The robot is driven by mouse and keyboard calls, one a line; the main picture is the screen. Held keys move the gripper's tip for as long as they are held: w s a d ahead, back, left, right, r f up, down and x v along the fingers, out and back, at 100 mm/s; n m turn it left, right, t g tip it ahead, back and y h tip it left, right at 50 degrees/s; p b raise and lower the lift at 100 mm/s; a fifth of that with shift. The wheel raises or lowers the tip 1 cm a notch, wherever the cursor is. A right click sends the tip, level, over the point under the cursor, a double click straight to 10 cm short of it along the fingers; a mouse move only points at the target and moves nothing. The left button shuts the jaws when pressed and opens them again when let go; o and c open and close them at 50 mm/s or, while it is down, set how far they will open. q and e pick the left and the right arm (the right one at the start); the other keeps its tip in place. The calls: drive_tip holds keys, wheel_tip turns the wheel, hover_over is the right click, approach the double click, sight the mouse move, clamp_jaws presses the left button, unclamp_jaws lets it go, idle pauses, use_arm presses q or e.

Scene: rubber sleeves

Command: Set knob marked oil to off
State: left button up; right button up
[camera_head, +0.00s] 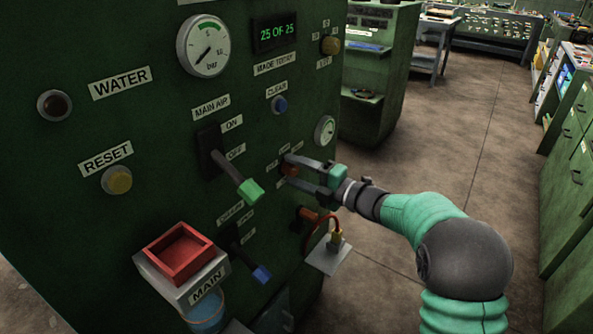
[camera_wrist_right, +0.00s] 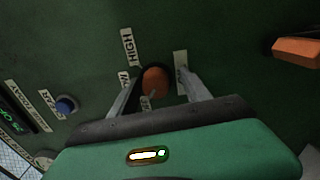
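An orange-red knob (camera_head: 290,169) is on the green panel below the small gauge; it also shows in the right wrist view (camera_wrist_right: 155,80). Labels around it include one that reads HIGH (camera_wrist_right: 128,46); the others are partly hidden or too small to read surely. My right gripper (camera_head: 286,171) is at the panel with its fingers either side of the knob. In the right wrist view the fingers (camera_wrist_right: 160,78) are apart, with a visible gap on each side of the knob. My left gripper is not in view.
An orange handle (camera_head: 307,214) with a red hose sits below the knob. A main air lever with green tip (camera_head: 250,190) and a blue-tipped lever (camera_head: 261,273) stick out to the left. Floor is free right of the panel.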

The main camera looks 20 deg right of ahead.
drive_tip(key=shift+d+r, duration=0.1)
drive_tip(key=shift+r, duration=0.15)
drive_tip(key=p+v, duration=0.2)
drive_tip(key=v, duration=1.4)
drive_tip(key=shift+s+d+f, duration=0.2)
drive_tip(key=shift+s+f, duration=0.05)
drive_tip(key=shift+f, duration=0.05)
